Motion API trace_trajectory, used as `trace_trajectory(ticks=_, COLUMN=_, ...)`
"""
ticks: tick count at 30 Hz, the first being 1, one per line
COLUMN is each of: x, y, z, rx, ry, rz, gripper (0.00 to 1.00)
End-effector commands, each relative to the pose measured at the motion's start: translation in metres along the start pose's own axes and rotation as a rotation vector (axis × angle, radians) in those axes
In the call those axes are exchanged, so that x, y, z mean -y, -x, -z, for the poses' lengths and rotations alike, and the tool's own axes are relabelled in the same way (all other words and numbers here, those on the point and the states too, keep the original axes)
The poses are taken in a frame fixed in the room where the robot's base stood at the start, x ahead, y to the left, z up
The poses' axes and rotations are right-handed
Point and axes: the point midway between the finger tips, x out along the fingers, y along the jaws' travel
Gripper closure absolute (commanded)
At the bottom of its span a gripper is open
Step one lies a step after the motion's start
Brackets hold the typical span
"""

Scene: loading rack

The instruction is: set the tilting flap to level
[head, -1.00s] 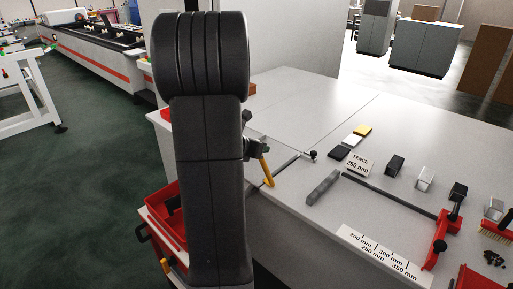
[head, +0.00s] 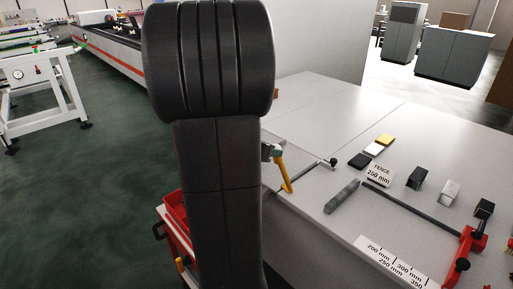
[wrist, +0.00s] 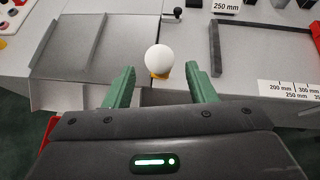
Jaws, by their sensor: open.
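A yellow lever (head: 285,172) stands at the near edge of the grey bench, partly hidden behind my arm in the head view. In the wrist view a white ball knob (wrist: 159,58) with a yellow part (wrist: 160,76) under it shows between and slightly beyond my fingertips. My gripper (wrist: 160,70) is open, with a green finger on each side and no visible contact with the knob. A grey panel with raised strips (wrist: 68,48) lies left of the knob; it may be the tilting flap, but I cannot tell its tilt.
A thin rod with a black knob (head: 333,162) lies right of the lever. Further right are a grey bar (head: 342,196), a "FENCE 250 mm" sign (head: 379,175), a scale label (head: 395,262) and a red clamp (head: 464,252). Red bins (head: 176,213) stand below the bench edge.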

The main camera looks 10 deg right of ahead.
Motion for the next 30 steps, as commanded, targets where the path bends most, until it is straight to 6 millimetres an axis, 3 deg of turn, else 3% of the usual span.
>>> trace_trajectory(ticks=6, x=-0.001, y=0.039, z=-0.001, rx=0.001, ry=0.001, rz=-0.004, gripper=0.49)
trace_trajectory(ticks=12, x=0.000, y=0.057, z=-0.001, rx=0.001, ry=0.000, rz=-0.002, gripper=0.49)
trace_trajectory(ticks=30, x=0.001, y=0.057, z=0.000, rx=-0.001, ry=-0.001, rz=0.003, gripper=0.49)
